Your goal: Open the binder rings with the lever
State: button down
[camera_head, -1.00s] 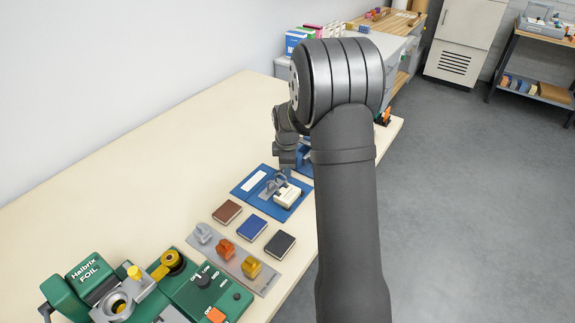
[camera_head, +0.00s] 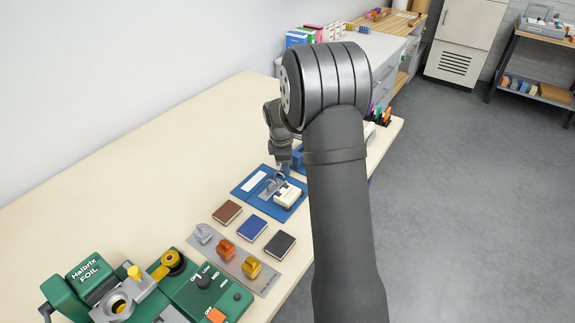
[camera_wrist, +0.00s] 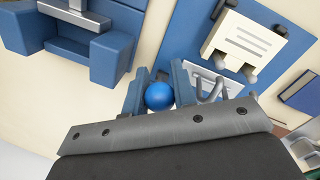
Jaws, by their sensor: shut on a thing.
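The blue binder (camera_head: 252,195) lies open on the bench, and its cover also shows in the wrist view (camera_wrist: 190,30). Grey rings (camera_wrist: 208,88) stand beside the sheets, partly hidden by my finger. The lever's round blue knob (camera_wrist: 159,97) is between the two fingers of my gripper (camera_wrist: 158,88), which is shut on it. In the head view my gripper (camera_head: 285,172) is at the binder's far edge. The lever's stem is hidden.
A blue device with a grey bar (camera_wrist: 85,40) stands close beyond the binder. Brown (camera_head: 227,212), blue (camera_head: 252,227) and black (camera_head: 280,244) books lie nearer, before a grey strip of knobs (camera_head: 252,283). A green foil machine (camera_head: 90,285) is at the front. The left of the bench is clear.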

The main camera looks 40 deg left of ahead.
jog(key=a+h, duration=0.1)
jog(key=h, duration=0.2)
jog(key=shift+a+r, duration=0.2)
jog(key=shift+a, duration=0.2)
jog(key=shift+a+f+n+h, duration=0.15)
jog(key=shift+a+h, duration=0.25)
jog(key=shift+h, duration=0.55)
jog(key=shift+a+r+n+h, duration=0.1)
jog(key=shift+a+h, duration=0.35)
jog(key=shift+h, duration=0.55)
jog(key=shift+a+f+n+h, duration=0.15)
jog(key=shift+a+h, duration=0.25)
jog(key=shift+h, duration=0.55)
jog(key=shift+r, duration=0.1)
jog(key=c, duration=1.2)
grip_release()
jog(key=shift+v, duration=3.75)
